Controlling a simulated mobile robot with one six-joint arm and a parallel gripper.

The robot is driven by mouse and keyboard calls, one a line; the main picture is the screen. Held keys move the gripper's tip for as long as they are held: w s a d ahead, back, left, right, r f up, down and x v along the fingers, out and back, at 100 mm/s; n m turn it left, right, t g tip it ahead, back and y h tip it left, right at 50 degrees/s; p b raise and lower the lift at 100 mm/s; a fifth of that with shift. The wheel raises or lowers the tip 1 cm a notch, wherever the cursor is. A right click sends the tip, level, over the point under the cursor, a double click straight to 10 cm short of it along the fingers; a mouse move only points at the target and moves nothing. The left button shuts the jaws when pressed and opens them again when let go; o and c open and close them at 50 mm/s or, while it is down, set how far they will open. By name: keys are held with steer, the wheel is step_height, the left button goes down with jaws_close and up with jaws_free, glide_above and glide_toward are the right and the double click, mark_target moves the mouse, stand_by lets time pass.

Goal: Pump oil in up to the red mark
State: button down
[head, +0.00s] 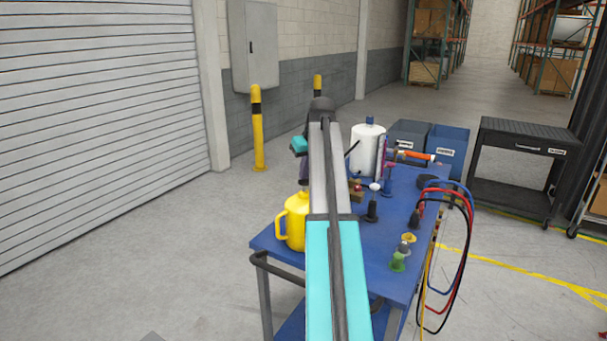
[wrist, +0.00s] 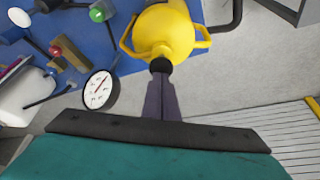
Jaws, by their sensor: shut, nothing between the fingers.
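A yellow jug (head: 294,228) with side handles stands at the near left corner of the blue cart. It also shows in the wrist view (wrist: 168,30), with a black knob (wrist: 160,66) on top. My gripper (wrist: 161,78) is shut and empty, pointing down with its purple fingertips right at the knob; I cannot tell whether they touch. In the head view my gripper (head: 303,184) is partly hidden behind my arm. A white tank (head: 366,145) with a blue cap stands at the cart's far end. I cannot make out a red mark on it.
The blue cart (head: 385,282) also holds several small knobbed fittings, including a green one (head: 397,262). A round dial (wrist: 100,90) with a red needle shows in the wrist view. Hoses (head: 465,245) hang off the right side. Blue bins and a black cart (head: 522,130) stand behind.

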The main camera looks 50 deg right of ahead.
steer(key=shift+r+p, duration=0.7)
steer(key=shift+r, duration=0.65)
step_height(320, 180, up, 6)
steer(key=p, duration=0.3)
stand_by(0.4)
